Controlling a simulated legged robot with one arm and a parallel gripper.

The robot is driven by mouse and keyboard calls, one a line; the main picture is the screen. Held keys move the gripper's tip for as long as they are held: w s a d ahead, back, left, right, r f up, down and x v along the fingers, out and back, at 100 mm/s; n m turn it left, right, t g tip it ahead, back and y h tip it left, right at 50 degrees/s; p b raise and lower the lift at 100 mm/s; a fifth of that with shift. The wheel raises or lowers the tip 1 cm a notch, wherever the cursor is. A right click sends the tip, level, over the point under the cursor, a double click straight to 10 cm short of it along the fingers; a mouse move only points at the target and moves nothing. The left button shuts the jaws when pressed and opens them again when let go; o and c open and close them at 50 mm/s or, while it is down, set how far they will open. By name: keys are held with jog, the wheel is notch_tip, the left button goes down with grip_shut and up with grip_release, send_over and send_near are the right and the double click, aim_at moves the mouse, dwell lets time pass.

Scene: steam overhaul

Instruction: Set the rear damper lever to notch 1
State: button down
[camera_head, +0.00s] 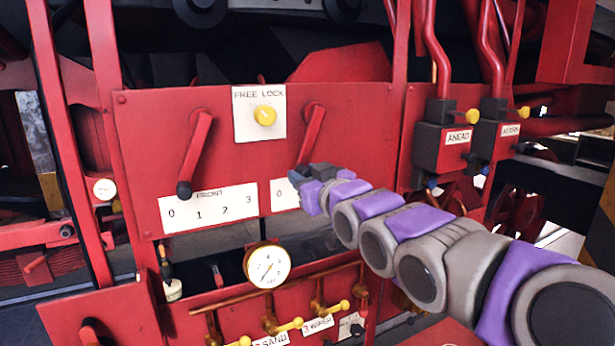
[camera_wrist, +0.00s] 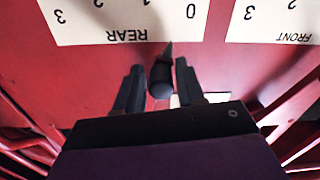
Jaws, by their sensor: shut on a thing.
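The rear damper lever (camera_head: 312,133) is a red bar on the red panel, slanting down and left, its lower end hidden behind my gripper (camera_head: 308,182). In the wrist view, which is upside down, its dark knob (camera_wrist: 162,80) sits between the two fingers of my gripper (camera_wrist: 159,68), which is shut on it. The lever's narrow tip points at the white REAR plate (camera_wrist: 120,22), between the 0 and the 1, nearer the 0. In the head view the arm covers most of that plate (camera_head: 284,196); only its 0 shows.
The front lever (camera_head: 196,150) hangs left, its knob above the FRONT plate (camera_head: 207,211). A FREE LOCK plate (camera_head: 245,127) with a yellow knob (camera_head: 265,116) sits between the levers. Below are a gauge (camera_head: 267,265) and copper pipes with yellow-handled valves (camera_head: 290,326). AHEAD and ASTERN boxes (camera_head: 446,150) stand right.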

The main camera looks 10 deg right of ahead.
jog(key=d+n, duration=0.2)
jog(key=d, duration=0.1)
jog(key=shift+w+d+f, duration=0.1)
jog(key=shift+w, duration=0.25)
jog(key=c, duration=1)
grip_release()
jog(key=shift+s+a, duration=0.2)
jog(key=shift+a, duration=0.7)
jog(key=shift+o, duration=0.6)
jog(key=shift+a, duration=0.35)
jog(key=d+b+v, duration=0.2)
jog(key=v, duration=1.5)
jog(key=shift+d, duration=0.25)
